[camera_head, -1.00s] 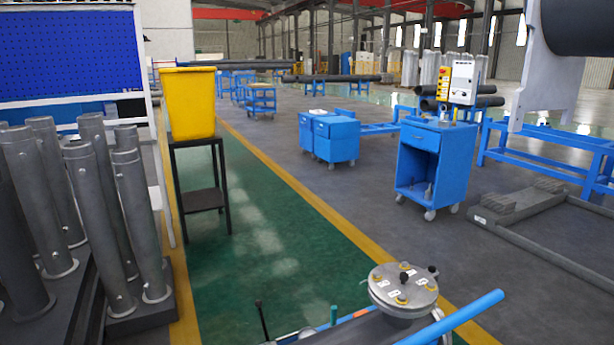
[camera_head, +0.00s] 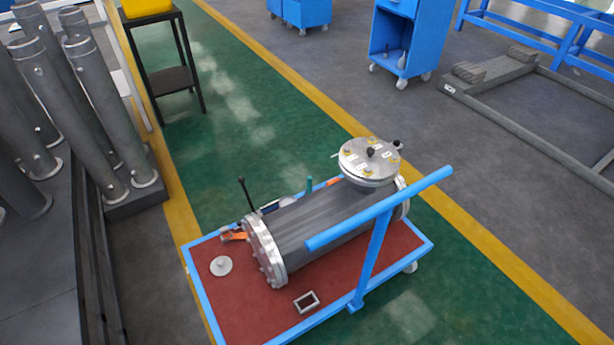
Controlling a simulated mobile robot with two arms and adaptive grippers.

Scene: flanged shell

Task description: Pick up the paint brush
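I cannot make out the paint brush for certain. A blue-framed cart (camera_head: 190,262) with a red top bears a grey flanged shell (camera_head: 322,222) lying on its side. Small items lie around the shell: an orange-and-dark item (camera_head: 233,235) at its left end, a thin black upright stick (camera_head: 245,195), and a green upright piece (camera_head: 309,184) behind it. An orange piece (camera_head: 334,182) shows beside the shell's round top lid (camera_head: 369,160). The shell hides part of the cart top. Neither of my grippers is in view.
A pale disc (camera_head: 221,266) and a small dark frame (camera_head: 307,302) lie on the cart top. The cart's blue handle (camera_head: 385,207) crosses in front of the shell. Grey posts (camera_head: 95,110) stand at left.

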